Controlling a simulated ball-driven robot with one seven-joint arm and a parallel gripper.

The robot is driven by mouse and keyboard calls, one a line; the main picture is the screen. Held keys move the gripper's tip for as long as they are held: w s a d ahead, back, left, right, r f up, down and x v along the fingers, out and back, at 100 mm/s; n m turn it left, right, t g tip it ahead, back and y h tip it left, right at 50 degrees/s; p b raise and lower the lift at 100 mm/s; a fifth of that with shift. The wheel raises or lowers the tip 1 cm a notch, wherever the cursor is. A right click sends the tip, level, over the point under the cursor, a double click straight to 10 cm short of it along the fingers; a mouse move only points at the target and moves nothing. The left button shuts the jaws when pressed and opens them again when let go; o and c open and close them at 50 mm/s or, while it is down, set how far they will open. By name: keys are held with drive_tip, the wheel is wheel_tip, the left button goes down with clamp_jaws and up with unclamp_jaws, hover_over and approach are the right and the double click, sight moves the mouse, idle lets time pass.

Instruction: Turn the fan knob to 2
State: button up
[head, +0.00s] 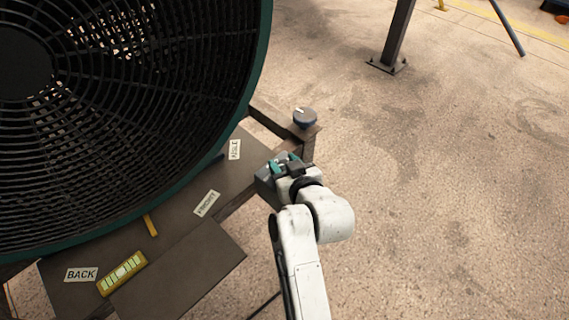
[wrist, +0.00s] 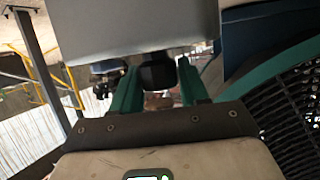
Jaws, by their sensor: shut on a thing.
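A large black fan (head: 120,100) with a green rim fills the upper left of the head view. A grey box (head: 265,187) sits at the table's right edge; in the wrist view its pale grey body (wrist: 140,30) fills the top. My gripper (head: 283,162) is at this box, its teal fingers (wrist: 157,78) closed on either side of a dark knob (wrist: 157,70) on the box. The knob's marking and setting are hidden in both views. The fan's grille also shows at the right of the wrist view (wrist: 290,110).
A round grey-topped dial (head: 304,117) with a white mark stands on the frame corner beyond my gripper. Open floor lies to the right, with a dark post (head: 397,35).

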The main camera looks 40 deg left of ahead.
drive_tip(key=shift+s+m+t, duration=0.1)
drive_tip(key=shift+m+t, duration=0.2)
drive_tip(key=shift+t, duration=0.1)
drive_tip(key=shift+m+t+h, duration=0.4)
drive_tip(key=shift+m+h, duration=0.1)
drive_tip(key=shift+a+f+m+t+h, duration=0.15)
drive_tip(key=shift+m+t+h, duration=0.25)
drive_tip(key=shift+m+t, duration=0.2)
drive_tip(key=m+t+h+b, duration=0.1)
drive_tip(key=b, duration=0.1)
drive_tip(key=m+t+h+b, duration=0.1)
drive_tip(key=m+b, duration=0.1)
drive_tip(key=m+t+h+b, duration=0.1)
drive_tip(key=h+b, duration=0.1)
drive_tip(key=b, duration=0.1)
drive_tip(key=shift+f, duration=0.3)
drive_tip(key=m+t+h+b, duration=0.1)
drive_tip(key=m+h+b, duration=0.1)
drive_tip(key=b, duration=0.1)
drive_tip(key=m+h+b, duration=0.3)
drive_tip(key=shift+r+t, duration=0.2)
drive_tip(key=shift+t, duration=0.2)
drive_tip(key=shift+r+m+g+h+b, duration=0.15)
drive_tip(key=shift+m+g+h+b, duration=0.25)
drive_tip(key=shift+m+h+b, duration=1.85)
drive_tip(key=shift+h, duration=0.35)
drive_tip(key=o, duration=1)
drive_tip(key=shift+r, duration=0.1)
drive_tip(key=shift+c, duration=0.2)
